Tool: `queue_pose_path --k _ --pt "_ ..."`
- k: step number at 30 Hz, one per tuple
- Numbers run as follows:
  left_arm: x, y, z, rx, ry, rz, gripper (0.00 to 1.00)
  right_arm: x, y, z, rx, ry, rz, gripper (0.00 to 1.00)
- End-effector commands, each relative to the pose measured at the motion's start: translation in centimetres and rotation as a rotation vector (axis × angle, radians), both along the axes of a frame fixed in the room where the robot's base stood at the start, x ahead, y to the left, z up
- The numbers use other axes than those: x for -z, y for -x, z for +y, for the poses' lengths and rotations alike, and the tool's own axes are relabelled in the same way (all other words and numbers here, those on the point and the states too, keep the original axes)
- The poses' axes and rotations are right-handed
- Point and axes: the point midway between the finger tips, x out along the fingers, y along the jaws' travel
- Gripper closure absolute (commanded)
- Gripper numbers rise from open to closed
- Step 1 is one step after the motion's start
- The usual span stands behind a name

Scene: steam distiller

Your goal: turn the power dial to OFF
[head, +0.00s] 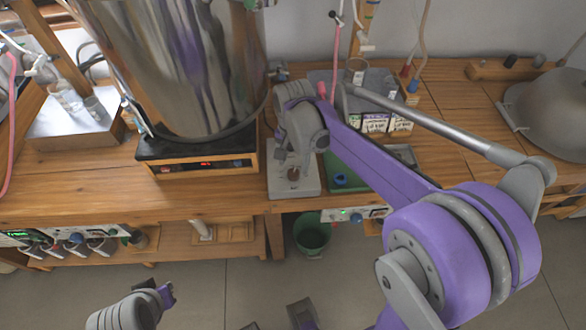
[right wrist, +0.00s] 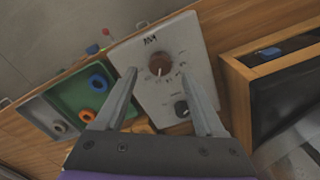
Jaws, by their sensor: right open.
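The pale grey control panel (right wrist: 140,88) fills the middle of the right wrist view. It carries a round brown dial (right wrist: 159,65) with a light pointer mark and small marks around it that I cannot read. A smaller black knob (right wrist: 182,108) sits below it. In the head view the panel (head: 312,187) and brown dial (head: 293,174) lie on the bench by the steel vessel. My right gripper (right wrist: 160,74) is open, its fingertips on either side of the brown dial in the picture; contact cannot be told. My left gripper (head: 160,292) is low at the bottom left, its jaws unclear.
The large steel vessel (head: 185,70) stands on a black-topped wooden heater (head: 190,165) left of the panel. A green tray (head: 345,172) with a blue ring lies to the right. Labelled boxes (head: 375,122) stand behind. A green bucket (head: 312,232) is below the bench.

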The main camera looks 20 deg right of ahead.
Motion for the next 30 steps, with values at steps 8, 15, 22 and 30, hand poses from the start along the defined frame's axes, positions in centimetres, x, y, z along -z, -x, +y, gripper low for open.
queue_pose_path --k 8,15,22,30 --pt "0.4 0.1 0.0 0.0 0.0 0.001 1.0 3.3 0.0 0.0 -0.001 0.0 0.0 0.29" --pt "0.4 0.0 0.0 0.0 -0.001 0.001 1.0 3.7 0.0 0.0 -0.001 0.001 -0.001 0.29" --pt "0.4 0.0 0.0 0.0 -0.001 0.001 1.0 3.7 0.0 0.0 -0.001 0.0 0.0 0.52" --pt "0.4 0.0 0.0 0.0 -0.001 0.001 1.0 3.6 0.0 0.0 -0.001 0.0 -0.001 1.0"
